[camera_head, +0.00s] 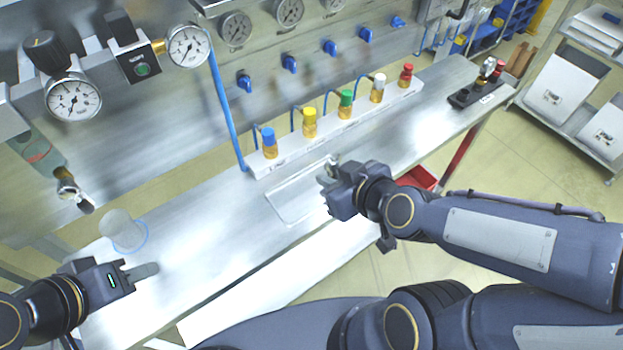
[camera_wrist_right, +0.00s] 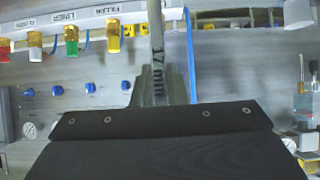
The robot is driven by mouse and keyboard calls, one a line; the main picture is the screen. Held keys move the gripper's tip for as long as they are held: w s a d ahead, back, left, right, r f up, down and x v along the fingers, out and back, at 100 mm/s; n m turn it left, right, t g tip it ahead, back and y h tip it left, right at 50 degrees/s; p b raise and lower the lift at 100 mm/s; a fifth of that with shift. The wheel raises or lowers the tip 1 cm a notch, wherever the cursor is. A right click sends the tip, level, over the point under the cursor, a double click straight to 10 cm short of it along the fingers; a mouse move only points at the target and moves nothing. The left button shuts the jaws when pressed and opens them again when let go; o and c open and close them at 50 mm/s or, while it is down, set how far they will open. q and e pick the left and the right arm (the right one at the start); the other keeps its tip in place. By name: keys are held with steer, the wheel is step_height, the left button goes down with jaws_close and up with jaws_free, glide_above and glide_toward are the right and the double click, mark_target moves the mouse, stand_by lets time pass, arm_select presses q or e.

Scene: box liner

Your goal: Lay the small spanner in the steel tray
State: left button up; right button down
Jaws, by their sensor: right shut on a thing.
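My right gripper (camera_head: 326,178) is over the bench at the right end of the shallow steel tray (camera_head: 284,212). It is shut on a slim grey metal piece, which looks like the small spanner (camera_head: 334,159). In the right wrist view the spanner's shaft (camera_wrist_right: 155,26) runs up from between the fingers of the right gripper (camera_wrist_right: 158,85). Its far end leaves the picture at the top. I cannot tell how high it is above the tray. My left gripper (camera_head: 148,271) is over the left part of the bench, well apart from the tray; its finger gap is not clear.
A clear beaker (camera_head: 120,230) stands near my left gripper. A black holder (camera_head: 475,94) is at the bench's far right. A red bin (camera_head: 418,178) is below the bench edge. Gauges (camera_head: 187,46) line the back panel.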

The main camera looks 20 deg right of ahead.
steer(key=w+f+b, duration=0.1)
steer(key=w+f, duration=0.3)
steer(key=w+d+f+b, duration=0.1)
steer(key=w+f, duration=0.3)
steer(key=w, duration=0.1)
steer(key=w+d+f, duration=0.1)
steer(key=w+f, duration=0.3)
steer(key=f, duration=0.1)
steer(key=shift+w+d+b, duration=0.1)
steer(key=shift+w+b, duration=0.15)
steer(key=shift+b, duration=0.15)
steer(key=shift+f+b, duration=0.2)
steer(key=shift+b, duration=0.1)
steer(key=c, duration=1.5)
jaws_free()
steer(key=shift+o, duration=0.2)
